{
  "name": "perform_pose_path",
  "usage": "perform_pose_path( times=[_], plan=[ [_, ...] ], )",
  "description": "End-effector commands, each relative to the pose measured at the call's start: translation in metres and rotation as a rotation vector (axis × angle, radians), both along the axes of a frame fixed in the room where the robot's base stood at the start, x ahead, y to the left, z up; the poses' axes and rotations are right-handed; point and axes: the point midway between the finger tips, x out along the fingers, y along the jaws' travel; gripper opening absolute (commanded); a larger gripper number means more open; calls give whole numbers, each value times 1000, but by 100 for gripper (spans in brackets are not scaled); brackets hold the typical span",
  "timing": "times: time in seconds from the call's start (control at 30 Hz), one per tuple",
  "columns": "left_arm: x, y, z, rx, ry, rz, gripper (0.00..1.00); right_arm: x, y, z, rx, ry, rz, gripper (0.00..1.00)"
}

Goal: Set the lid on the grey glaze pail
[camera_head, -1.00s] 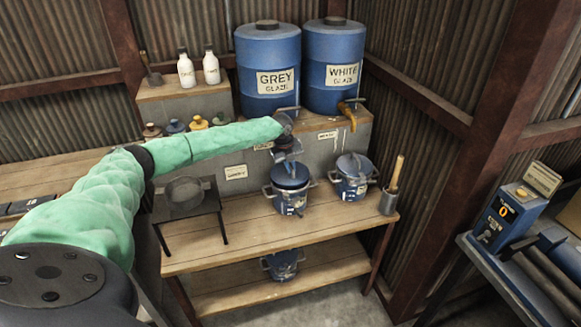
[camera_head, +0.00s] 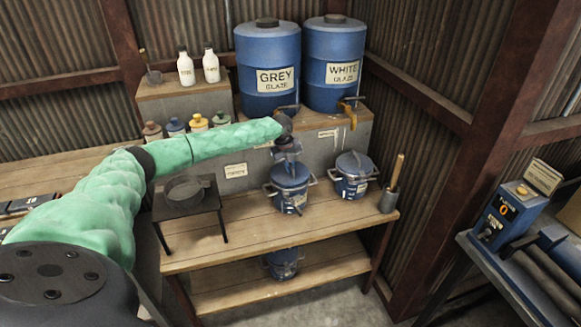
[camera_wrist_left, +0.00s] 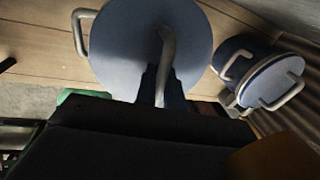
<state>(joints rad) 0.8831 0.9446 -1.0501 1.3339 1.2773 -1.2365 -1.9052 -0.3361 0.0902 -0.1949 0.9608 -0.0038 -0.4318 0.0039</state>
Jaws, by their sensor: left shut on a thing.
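The grey glaze pail (camera_head: 289,199) is a blue pail with side handles on the bench, in front of the grey glaze drum (camera_head: 267,66). Its label is too small to read. My left gripper (camera_head: 287,156) is directly above it, shut on the handle of the round blue lid (camera_head: 290,177). The lid lies level over the pail's mouth and looks seated on the rim. In the left wrist view the lid (camera_wrist_left: 125,45) covers the mouth, with its bent handle running down to my gripper (camera_wrist_left: 160,98). My right gripper is not in view.
A second lidded pail (camera_head: 352,176) stands close on the right, beside a cup with a wooden-handled tool (camera_head: 388,201). A dark stand with a pan (camera_head: 186,194) is on the left. The white glaze drum (camera_head: 334,62) stands behind. Another pail (camera_head: 284,264) is on the lower shelf.

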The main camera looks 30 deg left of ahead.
Motion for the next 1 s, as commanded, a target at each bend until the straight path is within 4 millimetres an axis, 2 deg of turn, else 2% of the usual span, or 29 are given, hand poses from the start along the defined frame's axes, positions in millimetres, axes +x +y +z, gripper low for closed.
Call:
perform_pose_path(
  times=[0.37,1.0],
  plan=[
    [0,0,0,0,0,0,0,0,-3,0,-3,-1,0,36],
    [0,0,-8,0,0,0,0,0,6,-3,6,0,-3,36]
  ],
)
